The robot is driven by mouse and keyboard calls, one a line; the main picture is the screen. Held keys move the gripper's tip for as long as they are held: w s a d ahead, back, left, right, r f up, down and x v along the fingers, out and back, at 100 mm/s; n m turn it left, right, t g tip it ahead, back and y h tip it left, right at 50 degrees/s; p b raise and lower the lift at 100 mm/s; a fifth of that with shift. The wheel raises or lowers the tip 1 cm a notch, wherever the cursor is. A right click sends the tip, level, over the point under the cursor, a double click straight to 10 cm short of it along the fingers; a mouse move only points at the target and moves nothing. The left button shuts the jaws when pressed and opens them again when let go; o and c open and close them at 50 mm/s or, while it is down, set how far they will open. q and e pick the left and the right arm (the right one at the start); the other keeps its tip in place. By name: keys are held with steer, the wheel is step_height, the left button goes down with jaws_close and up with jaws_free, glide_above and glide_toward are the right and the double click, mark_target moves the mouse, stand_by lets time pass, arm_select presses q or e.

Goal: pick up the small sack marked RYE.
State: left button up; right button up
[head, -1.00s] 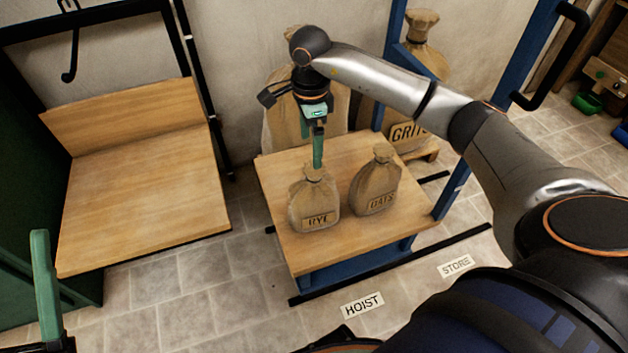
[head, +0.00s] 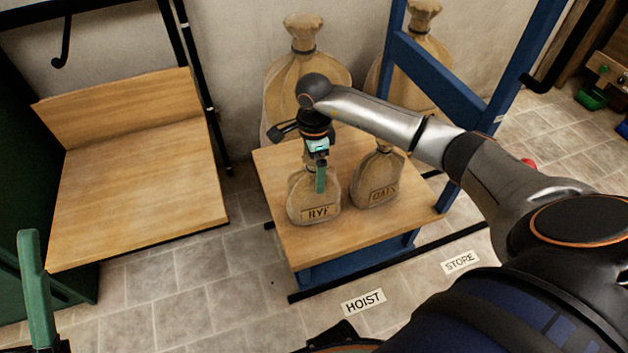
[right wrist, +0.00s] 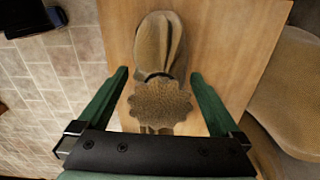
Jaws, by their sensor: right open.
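The small sack marked RYE (head: 316,213) stands upright at the left front of a wooden-topped blue cart (head: 310,249). My right gripper (head: 320,181) is open and points down at the sack's neck. In the right wrist view the sack's gathered top (right wrist: 160,104) lies between the two green fingers (right wrist: 160,85), with a gap on each side. The neck is partly hidden by the gripper in the head view. My left gripper (head: 36,290) shows only in part at the lower left, one green finger visible.
A small sack marked OATS (head: 377,183) stands just right of the RYE sack. Large sacks (head: 305,75) stand behind the cart. A blue frame post (head: 515,75) rises at the right. An empty wooden platform (head: 140,195) is at the left.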

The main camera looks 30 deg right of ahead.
jaws_close()
stand_by(0.8)
steer(key=shift+w+r, duration=0.15)
